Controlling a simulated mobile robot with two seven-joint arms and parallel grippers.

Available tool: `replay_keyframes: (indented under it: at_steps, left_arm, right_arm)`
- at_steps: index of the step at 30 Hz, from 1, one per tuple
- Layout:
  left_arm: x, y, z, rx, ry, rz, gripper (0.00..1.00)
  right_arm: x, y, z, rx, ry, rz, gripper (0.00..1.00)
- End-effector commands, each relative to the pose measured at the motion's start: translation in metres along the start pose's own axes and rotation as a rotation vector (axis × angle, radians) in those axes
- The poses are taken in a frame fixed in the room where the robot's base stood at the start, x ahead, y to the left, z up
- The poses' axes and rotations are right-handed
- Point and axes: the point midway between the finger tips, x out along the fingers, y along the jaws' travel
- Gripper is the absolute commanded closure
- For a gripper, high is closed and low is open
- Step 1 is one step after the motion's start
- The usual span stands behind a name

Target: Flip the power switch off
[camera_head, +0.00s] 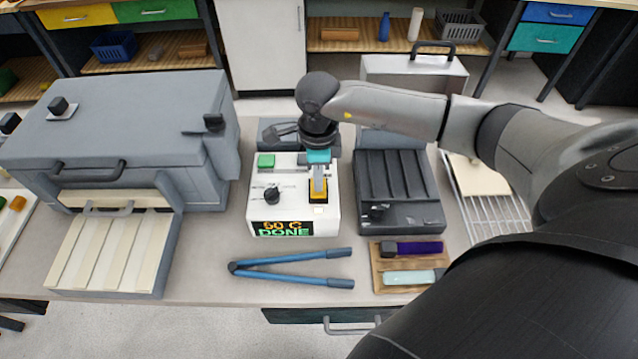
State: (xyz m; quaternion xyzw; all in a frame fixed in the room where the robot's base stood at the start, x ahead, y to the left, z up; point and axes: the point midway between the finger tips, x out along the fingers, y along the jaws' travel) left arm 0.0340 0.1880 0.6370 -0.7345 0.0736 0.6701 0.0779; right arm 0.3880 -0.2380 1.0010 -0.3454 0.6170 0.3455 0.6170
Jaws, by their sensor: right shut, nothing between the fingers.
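A white control box (290,220) stands in the middle of the bench. Its display (284,228) reads "60 C" and "DONE". A switch with a yellow surround (326,197) is on the right part of its top panel and looks like the power switch. My right gripper (318,192) reaches down from above, shut and empty, with its tips over the yellow surround. Whether the tips touch the switch cannot be told, and they hide part of it. The switch's position is not clear. My left gripper is out of view.
A black knob (271,195) and a green button (266,161) are left of the switch. A large grey oven (130,110) is at left, a dark ribbed unit (400,215) at right. Blue tongs (290,274) and a wooden tray (376,270) lie in front.

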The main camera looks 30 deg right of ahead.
Motion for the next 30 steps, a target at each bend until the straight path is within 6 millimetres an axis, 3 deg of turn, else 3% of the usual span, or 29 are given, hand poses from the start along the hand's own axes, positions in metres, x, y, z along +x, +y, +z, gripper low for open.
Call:
replay_keyframes:
  at_steps: [30]
  left_arm:
    - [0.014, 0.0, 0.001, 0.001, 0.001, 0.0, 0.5]
  right_arm:
    - [0.016, 0.0, 0.0, 0.0, 0.0, -0.001, 1.0]
